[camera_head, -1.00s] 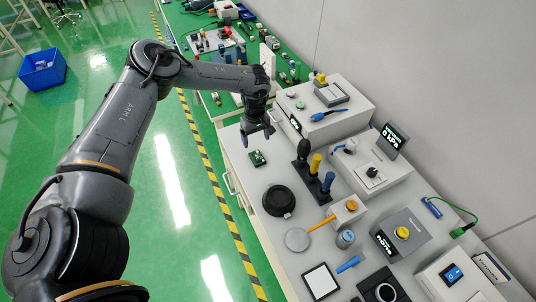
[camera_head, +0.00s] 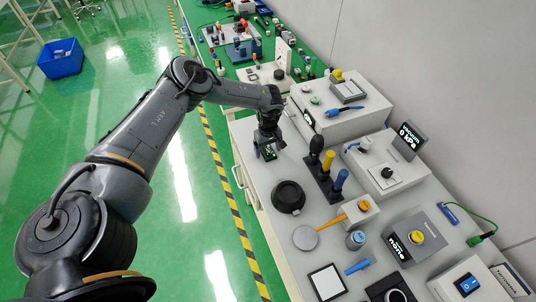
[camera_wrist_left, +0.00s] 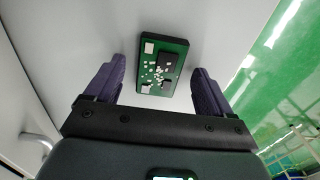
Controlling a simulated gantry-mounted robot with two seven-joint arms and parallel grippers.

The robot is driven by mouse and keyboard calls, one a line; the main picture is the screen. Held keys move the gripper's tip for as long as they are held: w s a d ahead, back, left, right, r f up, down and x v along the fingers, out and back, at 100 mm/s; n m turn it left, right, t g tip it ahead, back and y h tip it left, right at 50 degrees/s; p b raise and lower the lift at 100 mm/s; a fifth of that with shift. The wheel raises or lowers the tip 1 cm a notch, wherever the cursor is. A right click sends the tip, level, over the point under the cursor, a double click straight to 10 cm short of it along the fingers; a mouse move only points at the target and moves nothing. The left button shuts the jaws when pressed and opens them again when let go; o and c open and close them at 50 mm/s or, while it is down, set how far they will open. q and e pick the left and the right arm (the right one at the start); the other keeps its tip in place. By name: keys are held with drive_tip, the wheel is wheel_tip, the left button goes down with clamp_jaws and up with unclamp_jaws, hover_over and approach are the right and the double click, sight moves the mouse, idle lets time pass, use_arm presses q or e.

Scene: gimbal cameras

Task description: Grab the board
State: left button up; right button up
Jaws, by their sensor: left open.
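The board (camera_wrist_left: 162,66) is a small green circuit board with black and white parts, lying on the pale bench top. In the head view the board (camera_head: 268,153) shows just under my left gripper (camera_head: 267,146), partly covered by it. In the left wrist view my left gripper (camera_wrist_left: 158,85) is open, with one purple-grey finger on each side of the board. A gap shows between each finger and the board. My right gripper is not in view.
A black round dish (camera_head: 288,197) and a rack with black, yellow and blue handled tools (camera_head: 322,184) stand close by. Grey instrument boxes (camera_head: 386,172) line the wall side. The bench's front edge is near the board, with green floor beyond.

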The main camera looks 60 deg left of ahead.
use_arm(q)
drive_tip(key=shift+f, duration=0.15)
drive_tip(key=c, duration=1.1)
